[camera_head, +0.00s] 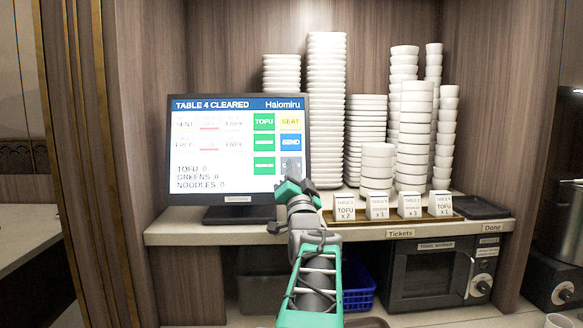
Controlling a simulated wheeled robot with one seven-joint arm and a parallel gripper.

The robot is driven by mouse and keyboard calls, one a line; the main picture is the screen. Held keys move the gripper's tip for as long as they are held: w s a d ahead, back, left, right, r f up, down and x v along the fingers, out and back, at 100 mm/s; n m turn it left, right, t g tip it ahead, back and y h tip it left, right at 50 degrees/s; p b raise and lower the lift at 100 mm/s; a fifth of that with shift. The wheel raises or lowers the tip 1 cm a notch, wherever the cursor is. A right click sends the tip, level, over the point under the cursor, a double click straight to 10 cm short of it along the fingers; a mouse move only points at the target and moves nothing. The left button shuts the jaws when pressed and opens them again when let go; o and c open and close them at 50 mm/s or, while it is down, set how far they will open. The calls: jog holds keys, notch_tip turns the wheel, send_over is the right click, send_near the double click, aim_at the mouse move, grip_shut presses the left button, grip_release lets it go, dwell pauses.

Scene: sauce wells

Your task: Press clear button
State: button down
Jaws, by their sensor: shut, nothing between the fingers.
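The touch screen (218,150) stands on the counter at left, with the header "TABLE 4 CLEARED" and "Halomiru". Its right columns hold green buttons, the upper one reading TOFU (264,122), a yellow SEAT button (290,122) and a blue SEND button (290,142). Below SEND is a pale grey button (283,162), apparently the clear button, with its label mostly hidden. My gripper (292,168) is shut and empty, its tip overlapping this button in the view. I cannot tell whether it touches the screen. Counts at lower left read TOFU 0, GREENS 0, NOODLES 0.
Tall stacks of white bowls (326,110) stand behind and right of the screen. Several ticket blocks (377,207) sit on a tray to the right of my gripper. A dark tray (481,207) lies at the counter's right end. A microwave (428,274) and blue basket (360,297) are underneath.

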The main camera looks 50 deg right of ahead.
dwell(0.4)
jog(key=shift+s+a+r+b, duration=0.2)
jog(key=shift+s+a+b, duration=0.3)
jog(key=shift+b, duration=0.2)
jog(key=shift+s+a+r+b, duration=0.25)
jog(key=shift+s+a+b, duration=0.25)
jog(key=shift+a, duration=0.1)
jog(key=shift+s+a+r+b, duration=0.25)
jog(key=shift+s+a+b, duration=0.2)
jog(key=shift+s+a, duration=0.15)
jog(key=shift+s+a+r+b, duration=0.25)
jog(key=shift+s+a+b, duration=0.25)
jog(key=shift+a, duration=0.1)
